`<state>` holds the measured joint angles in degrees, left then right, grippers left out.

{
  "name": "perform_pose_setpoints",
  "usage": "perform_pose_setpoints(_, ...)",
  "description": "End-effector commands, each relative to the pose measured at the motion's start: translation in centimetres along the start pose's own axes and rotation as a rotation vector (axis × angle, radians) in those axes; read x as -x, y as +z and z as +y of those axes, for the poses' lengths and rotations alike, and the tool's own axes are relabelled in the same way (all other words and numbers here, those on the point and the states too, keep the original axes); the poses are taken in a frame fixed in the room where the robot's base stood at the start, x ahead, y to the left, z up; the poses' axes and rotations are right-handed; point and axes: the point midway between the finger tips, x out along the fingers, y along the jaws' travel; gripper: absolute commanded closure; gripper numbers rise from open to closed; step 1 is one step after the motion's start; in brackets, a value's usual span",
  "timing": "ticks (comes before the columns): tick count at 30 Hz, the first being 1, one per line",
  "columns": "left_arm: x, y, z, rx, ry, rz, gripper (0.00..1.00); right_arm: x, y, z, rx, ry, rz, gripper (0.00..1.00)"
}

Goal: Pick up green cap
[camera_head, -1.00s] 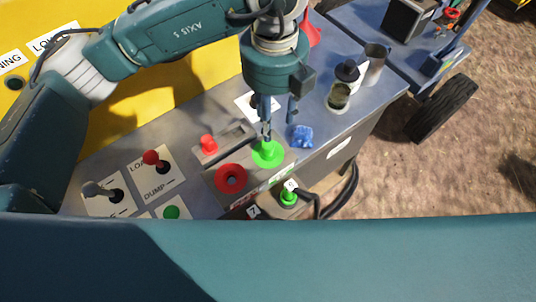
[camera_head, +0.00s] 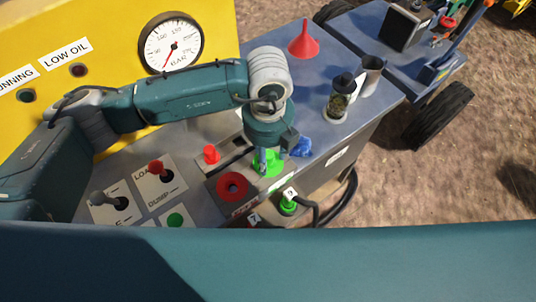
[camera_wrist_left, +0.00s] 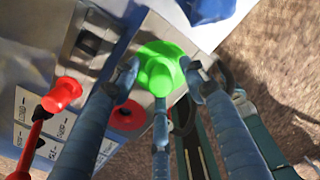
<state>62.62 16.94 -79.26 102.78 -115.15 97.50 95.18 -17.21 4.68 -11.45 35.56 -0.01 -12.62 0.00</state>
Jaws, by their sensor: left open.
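The green cap (camera_head: 269,160) sits on the grey console top, beside a red ring-shaped part. My left gripper (camera_head: 272,166) is directly over it, pointing down, and partly hides it in the head view. In the left wrist view the green cap (camera_wrist_left: 160,68) shows between the spread fingers of the left gripper (camera_wrist_left: 162,80). The fingers are open, around or just above the cap; I cannot tell whether any touches it. My right gripper is not in view.
A red plug (camera_head: 211,154), a red ring (camera_head: 232,186) and a blue cloth-like item (camera_head: 302,147) are close by. A red funnel (camera_head: 304,40), a jar (camera_head: 337,106) and a metal cup (camera_head: 370,75) stand further back. Levers (camera_head: 157,169) are at left.

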Motion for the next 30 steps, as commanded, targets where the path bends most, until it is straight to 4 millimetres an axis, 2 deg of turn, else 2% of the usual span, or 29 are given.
perform_pose_setpoints(6,-0.2,0.0,0.0,0.0,-0.001,0.0,0.56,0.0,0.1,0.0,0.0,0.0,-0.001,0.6)
perform_pose_setpoints(8,-0.2,0.0,0.0,0.0,-0.001,0.0,0.66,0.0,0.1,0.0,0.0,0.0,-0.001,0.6)
perform_pose_setpoints(12,-0.1,0.0,0.0,0.0,0.0,0.0,0.94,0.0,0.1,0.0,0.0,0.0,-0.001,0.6)
perform_pose_setpoints(13,-0.1,0.0,0.0,0.0,0.0,0.0,0.96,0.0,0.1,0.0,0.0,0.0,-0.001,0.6)
perform_pose_setpoints(23,0.0,0.0,0.0,0.0,-0.001,-0.001,0.96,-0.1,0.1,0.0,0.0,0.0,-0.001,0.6)
perform_pose_setpoints(30,1.9,0.1,-0.1,0.0,-0.003,-0.003,0.96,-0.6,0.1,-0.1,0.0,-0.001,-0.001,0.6)
